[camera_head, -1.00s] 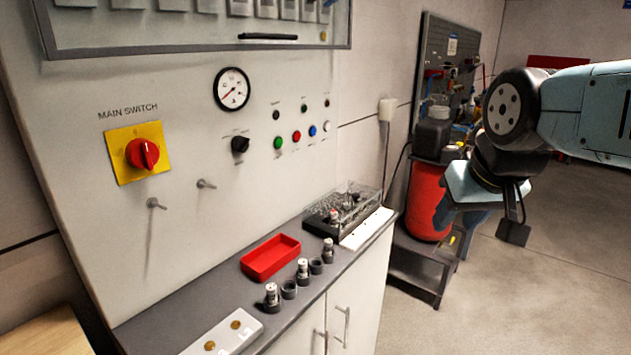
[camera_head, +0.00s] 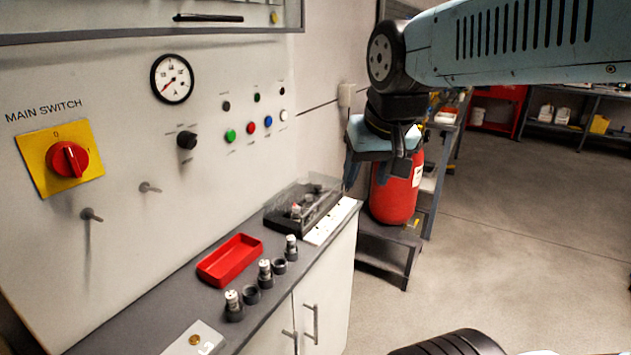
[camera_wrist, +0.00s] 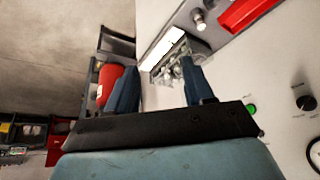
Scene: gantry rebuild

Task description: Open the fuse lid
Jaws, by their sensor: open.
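The fuse lid (camera_head: 318,188) is a clear cover over a dark-based box with small fuses inside, at the far end of the grey counter. It looks closed. In the wrist view the clear lid (camera_wrist: 176,62) shows between and beyond my fingers. My gripper (camera_head: 376,180) is open and empty, pointing down, to the right of the box and apart from it. Its two blue fingers also show in the wrist view (camera_wrist: 160,64).
A red tray (camera_head: 230,260) and several fuse holders (camera_head: 264,270) stand on the counter. A white strip (camera_head: 330,222) lies beside the box. A red cylinder (camera_head: 396,190) stands behind my gripper. The panel wall carries a main switch (camera_head: 68,160) and buttons. Open floor lies right.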

